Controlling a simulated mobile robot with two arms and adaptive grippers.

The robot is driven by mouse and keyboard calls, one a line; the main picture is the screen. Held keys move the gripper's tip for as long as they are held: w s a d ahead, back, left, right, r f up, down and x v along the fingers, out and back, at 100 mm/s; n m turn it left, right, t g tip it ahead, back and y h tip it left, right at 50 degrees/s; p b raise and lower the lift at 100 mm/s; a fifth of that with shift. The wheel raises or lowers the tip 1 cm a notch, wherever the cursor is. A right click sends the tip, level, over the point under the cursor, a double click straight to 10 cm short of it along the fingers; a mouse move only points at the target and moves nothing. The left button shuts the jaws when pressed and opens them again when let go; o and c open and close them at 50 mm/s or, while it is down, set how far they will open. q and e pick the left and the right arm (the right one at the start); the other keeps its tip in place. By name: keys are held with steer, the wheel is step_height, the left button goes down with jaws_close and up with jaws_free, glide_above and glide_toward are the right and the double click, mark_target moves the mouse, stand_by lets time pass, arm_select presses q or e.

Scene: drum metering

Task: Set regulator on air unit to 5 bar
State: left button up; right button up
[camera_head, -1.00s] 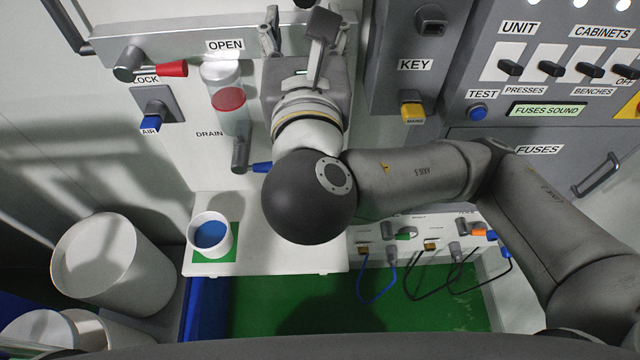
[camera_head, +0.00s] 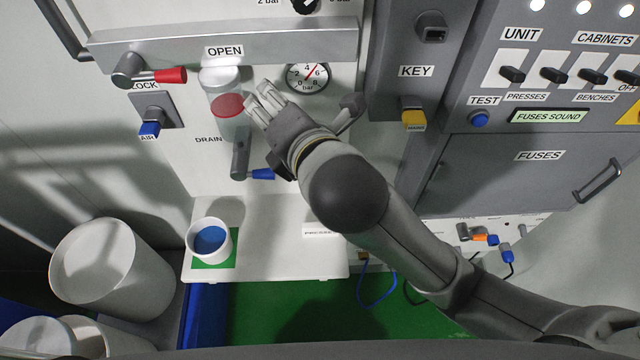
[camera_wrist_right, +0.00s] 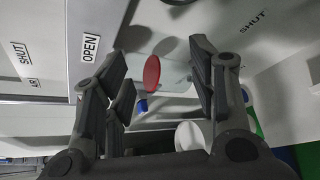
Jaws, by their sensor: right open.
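The regulator knob (camera_head: 306,5) is a dark knob with a white mark, cut off at the top edge of the head view, with a "2 bar" label to its left. The round gauge (camera_head: 307,78) below it is uncovered; its red needle points up and right, between 4 and 6, near 5. My right gripper (camera_head: 259,99) is open and empty, left of and slightly below the gauge, in front of the panel by the clear bowl. In the right wrist view its fingers (camera_wrist_right: 160,85) are spread, with the bowl's red disc between them. My left gripper is not in view.
A clear bowl with a red disc (camera_head: 228,105) hangs beside my gripper. A blue-tipped drain lever (camera_head: 262,174) is just below, a red-handled lever (camera_head: 170,76) to the left. A cup (camera_head: 210,238) stands on the shelf. Grey switch cabinets are at right.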

steer(key=s+d+f+m+y, duration=0.1)
steer(key=d+f+m+y, duration=0.1)
steer(key=f+m, duration=0.5)
steer(key=s+d+f+m+g+y, duration=0.1)
steer(key=d+f+m, duration=0.3)
steer(key=f+m, duration=0.4)
steer(key=shift+s+f+m+y+b, duration=0.35)
steer(key=shift+s+m, duration=0.4)
steer(key=shift+m, duration=2.05)
